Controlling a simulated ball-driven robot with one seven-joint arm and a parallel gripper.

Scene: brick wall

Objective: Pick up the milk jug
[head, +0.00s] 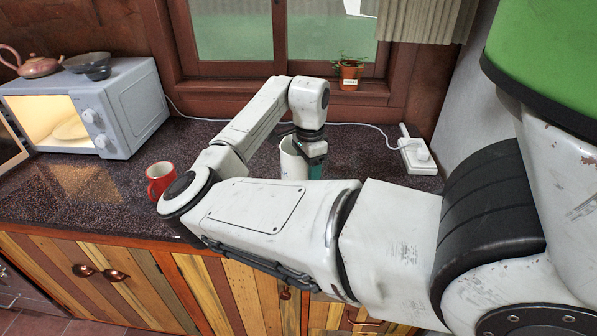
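A white jug-like vessel (292,160) stands on the dark speckled counter behind my forearm, and I take it to be the milk jug. Its lower part is hidden by my arm. My gripper (313,165) points down at the jug's right side, with a teal fingertip showing beside its wall. The other finger is not clearly visible, so I cannot tell whether the gripper is closed on the jug.
A red mug (159,178) stands left of my elbow. A white microwave (130,110) with a lit inside is at the left, with a teapot (35,66) and dark bowls (92,64) on top. A potted plant (349,76) and a power strip (414,152) are at the back right.

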